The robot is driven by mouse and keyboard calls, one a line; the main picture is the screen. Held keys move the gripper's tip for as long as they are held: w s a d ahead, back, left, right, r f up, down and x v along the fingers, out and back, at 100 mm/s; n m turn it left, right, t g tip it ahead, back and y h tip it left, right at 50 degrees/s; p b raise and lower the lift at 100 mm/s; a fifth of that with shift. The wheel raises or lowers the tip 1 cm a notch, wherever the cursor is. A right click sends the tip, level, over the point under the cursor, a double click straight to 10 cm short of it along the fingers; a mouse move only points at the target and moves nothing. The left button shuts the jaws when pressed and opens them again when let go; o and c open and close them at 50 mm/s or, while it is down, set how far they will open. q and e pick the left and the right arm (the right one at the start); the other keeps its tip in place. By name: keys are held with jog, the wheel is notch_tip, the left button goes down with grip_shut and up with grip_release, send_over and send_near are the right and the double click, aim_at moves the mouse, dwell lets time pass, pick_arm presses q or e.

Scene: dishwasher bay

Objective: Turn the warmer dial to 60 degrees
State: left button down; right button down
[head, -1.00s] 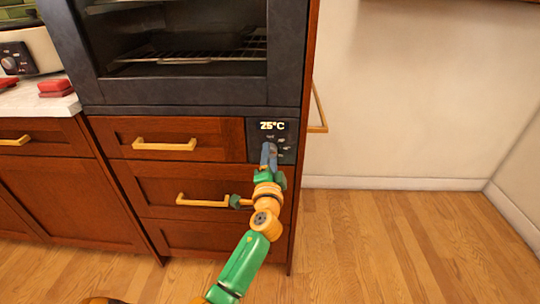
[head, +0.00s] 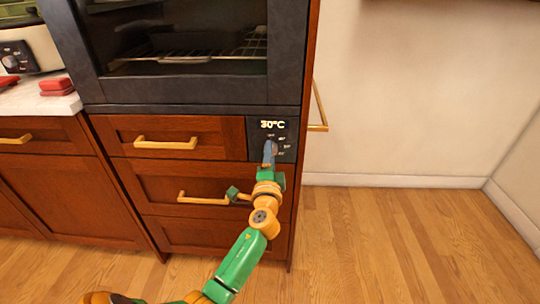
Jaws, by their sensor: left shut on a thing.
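The warmer's black control panel (head: 285,128) sits below the oven at the cabinet's right edge. Its display (head: 273,124) reads 30°C in white. The dial is just below the display, with small marks around its right side, and is mostly hidden by my left gripper. My left gripper (head: 269,150) reaches up from below and is shut on the dial. My right gripper is not in view.
The black oven (head: 185,85) with a wire rack inside is above the panel. Wooden drawers with brass handles (head: 165,144) are left of the panel. A red object (head: 56,84) lies on the white counter at left. The floor at right is clear.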

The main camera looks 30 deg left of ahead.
pick_arm(q)
jog(key=shift+c, duration=1.8)
grip_release()
jog(key=v, duration=0.7)
jog(key=shift+s, duration=0.1)
